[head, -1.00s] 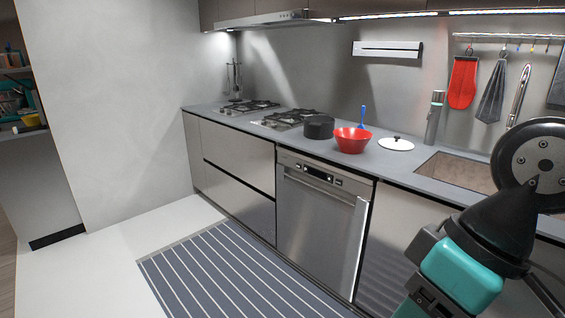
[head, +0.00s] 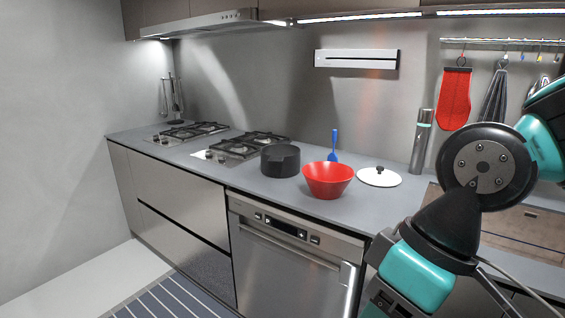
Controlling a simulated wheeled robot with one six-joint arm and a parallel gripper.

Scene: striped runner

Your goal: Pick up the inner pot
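A dark, round pot (head: 280,161) stands on the grey counter, just right of the stove. It is the only pot I can make out, and I cannot tell whether another sits inside it. A white lid (head: 379,177) with a dark knob lies flat on the counter, right of a red bowl (head: 328,179). My arm shows at the right of the head view, well to the right of the pot.
A gas stove (head: 240,146) lies left of the pot. A grey bottle (head: 420,140) stands near the wall, by the sink (head: 480,215). A striped runner (head: 165,300) lies on the floor.

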